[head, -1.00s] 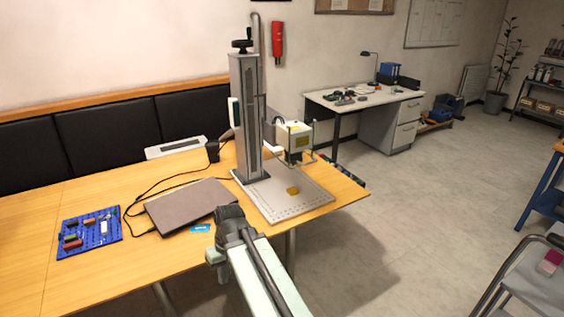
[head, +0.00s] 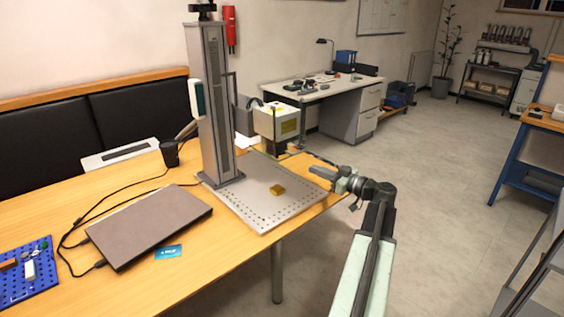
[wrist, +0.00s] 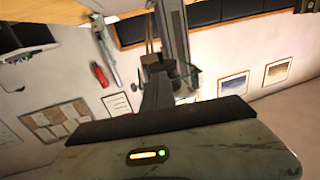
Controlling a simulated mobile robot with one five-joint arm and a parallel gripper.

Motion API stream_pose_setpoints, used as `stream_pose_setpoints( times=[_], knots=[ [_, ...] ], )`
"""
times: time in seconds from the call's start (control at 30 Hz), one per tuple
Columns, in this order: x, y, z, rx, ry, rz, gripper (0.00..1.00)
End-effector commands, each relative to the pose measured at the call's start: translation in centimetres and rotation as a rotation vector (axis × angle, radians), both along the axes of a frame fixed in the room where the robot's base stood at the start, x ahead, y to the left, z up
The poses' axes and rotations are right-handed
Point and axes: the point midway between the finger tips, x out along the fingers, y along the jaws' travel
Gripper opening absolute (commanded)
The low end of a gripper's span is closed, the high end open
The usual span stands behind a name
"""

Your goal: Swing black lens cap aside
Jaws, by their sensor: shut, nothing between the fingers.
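The laser marker has a grey column (head: 212,105) and a pale laser head (head: 277,122) over a perforated base plate (head: 262,212). A dark lens part (head: 275,147) hangs under the head; I cannot tell the cap's outline from it. My gripper (head: 312,170) is shut and empty, right of and a little below this dark part, pointing left toward it. In the head view a gap shows between them. The upside-down wrist view shows my gripper (wrist: 152,62) pointing toward dark machine parts, blurred and partly hidden behind it.
A laptop (head: 150,226), a blue card (head: 168,252) and a blue pegboard (head: 28,272) are on the table at left. A thin rod or cable runs beside the head near my gripper. Open floor lies to the right.

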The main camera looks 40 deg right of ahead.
Motion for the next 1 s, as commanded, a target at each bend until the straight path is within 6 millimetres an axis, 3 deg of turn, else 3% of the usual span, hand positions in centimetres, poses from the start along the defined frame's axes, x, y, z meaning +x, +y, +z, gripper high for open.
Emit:
stream_pose_setpoints(
  times=[0.17,0.7,1.0],
  knots=[
    [1.3,0.1,0.1,0.002,0.002,0.000,0.00],
    [12.0,1.4,0.0,0.002,0.004,-0.001,0.00],
    [13.7,1.6,0.0,0.002,0.004,-0.003,0.00]
  ],
)
